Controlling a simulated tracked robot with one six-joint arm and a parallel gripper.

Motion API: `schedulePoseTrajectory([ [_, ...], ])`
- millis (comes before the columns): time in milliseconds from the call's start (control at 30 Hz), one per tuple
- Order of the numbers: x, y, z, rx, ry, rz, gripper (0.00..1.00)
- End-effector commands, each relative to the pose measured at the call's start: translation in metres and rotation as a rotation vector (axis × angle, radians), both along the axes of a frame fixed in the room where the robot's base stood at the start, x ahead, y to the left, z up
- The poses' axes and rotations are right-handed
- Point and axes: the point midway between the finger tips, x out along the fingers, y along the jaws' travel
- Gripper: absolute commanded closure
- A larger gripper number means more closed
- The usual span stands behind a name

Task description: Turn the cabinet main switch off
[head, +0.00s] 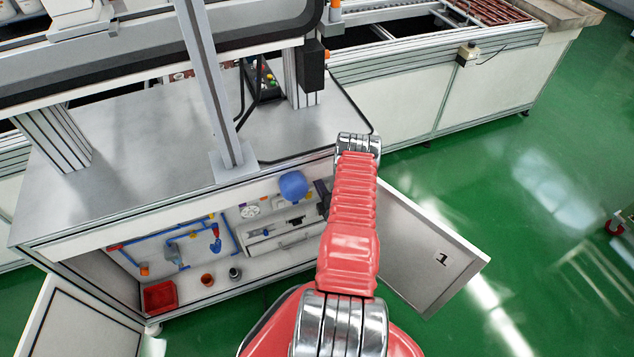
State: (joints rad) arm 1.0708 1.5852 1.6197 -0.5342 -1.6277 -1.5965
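The open cabinet (190,312) under the metal bench shows its inside to the left of my red arm. On its back wall are a blue round tank (293,185), a round gauge (250,211), blue piping (172,236) and a small dark fitting (295,222). I cannot pick out the main switch. A dark part (323,196) shows at the left edge of my arm in front of the cabinet; I cannot tell what it is. My gripper's fingertips do not show, and my arm hides the cabinet's right side.
The right door (415,262), marked 1, and the left door (82,322) stand open. A red bin (160,296), an orange cup (207,280) and a grey cup (235,273) are low in the cabinet.

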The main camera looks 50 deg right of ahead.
Motion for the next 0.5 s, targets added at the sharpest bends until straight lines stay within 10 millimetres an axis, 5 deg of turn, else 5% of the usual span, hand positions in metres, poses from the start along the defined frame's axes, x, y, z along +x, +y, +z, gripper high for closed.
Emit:
schedulePoseTrajectory([
  [467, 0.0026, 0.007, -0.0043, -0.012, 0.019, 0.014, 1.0],
  [500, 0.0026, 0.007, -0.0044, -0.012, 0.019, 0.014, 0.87],
])
